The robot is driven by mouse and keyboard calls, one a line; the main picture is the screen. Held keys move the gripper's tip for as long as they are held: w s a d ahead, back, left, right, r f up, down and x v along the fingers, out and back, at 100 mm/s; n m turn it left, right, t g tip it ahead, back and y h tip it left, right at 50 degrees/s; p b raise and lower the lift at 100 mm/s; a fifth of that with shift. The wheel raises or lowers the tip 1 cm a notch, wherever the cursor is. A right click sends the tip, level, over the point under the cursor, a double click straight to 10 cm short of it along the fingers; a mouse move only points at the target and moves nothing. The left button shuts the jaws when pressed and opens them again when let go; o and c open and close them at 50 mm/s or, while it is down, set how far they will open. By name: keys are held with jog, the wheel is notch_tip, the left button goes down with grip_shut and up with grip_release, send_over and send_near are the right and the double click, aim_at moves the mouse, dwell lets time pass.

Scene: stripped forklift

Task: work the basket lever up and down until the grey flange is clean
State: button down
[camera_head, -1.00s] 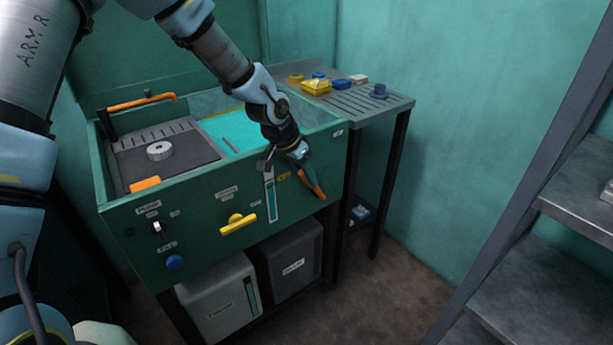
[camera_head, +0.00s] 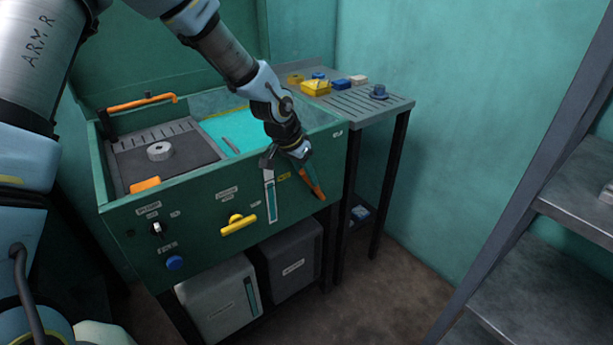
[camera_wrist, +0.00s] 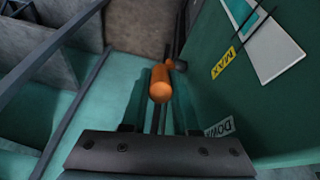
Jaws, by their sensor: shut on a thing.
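The basket lever has an orange handle (camera_head: 317,187) that sticks out from the front of the green washer cabinet (camera_head: 205,205), at its right end. My gripper (camera_head: 305,170) is shut around this handle. In the wrist view the handle (camera_wrist: 161,82) lies between the two fingers of my gripper (camera_wrist: 160,110). A grey ring-shaped part (camera_head: 160,151), perhaps the flange, rests on the dark platform in the left of the washer. Turquoise liquid (camera_head: 215,130) fills the right side, partly hidden by my arm. The basket is not clearly visible.
A yellow handle (camera_head: 238,225) and blue button (camera_head: 174,263) stick out of the cabinet front. Grey metal shelves (camera_head: 570,210) stand at the right. Floor between is clear.

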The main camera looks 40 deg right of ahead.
jog(key=shift+s+d+r+y+p, duration=0.1)
jog(key=shift+d+r+y+p, duration=0.25)
jog(key=shift+d+r+y, duration=0.25)
jog(key=d+y, duration=0.1)
jog(key=d+p, duration=0.1)
jog(key=shift+d+r+y, duration=0.25)
jog(key=shift+d+y, duration=0.05)
jog(key=shift+y, duration=0.1)
jog(key=shift+s+d+r+y+p, duration=0.15)
jog(key=shift+d+y+p, duration=0.6)
jog(key=shift+d+y, duration=0.9)
jog(key=shift+d, duration=0.1)
jog(key=c, duration=0.7)
grip_release()
jog(key=shift+d+r+b, duration=0.25)
jog(key=shift+r+b, duration=0.2)
jog(key=shift+r, duration=1.3)
jog(key=shift+d+r+b, duration=0.2)
jog(key=shift+r+b, duration=0.25)
jog(key=shift+r, duration=1.35)
jog(key=shift+d+r+b, duration=0.25)
jog(key=shift+r+b, duration=0.2)
jog(key=shift+r, duration=1.3)
